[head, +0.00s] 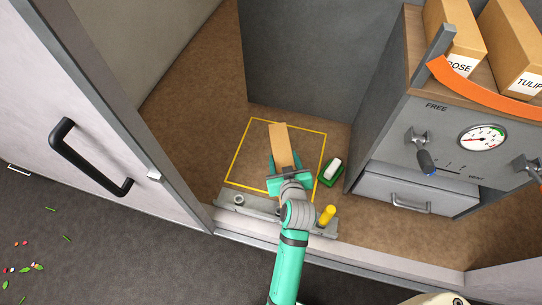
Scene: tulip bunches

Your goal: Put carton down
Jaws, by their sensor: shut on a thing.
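My gripper (289,180) is shut on a brown carton (281,146), a narrow box shape that points away from my arm. The carton is over the area inside a yellow outlined square (241,141) on the brown floor of an open compartment. I cannot tell whether the carton touches the floor. My gripper is near the right part of the square's front edge and hides part of that edge and the carton's near end.
A green and white object (332,171) lies just right of the square. A metal sill with a yellow peg (327,215) runs along the front. A grey cabinet with a gauge (482,139) and levers stands right, with boxes on top. A door with a black handle (88,160) is left.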

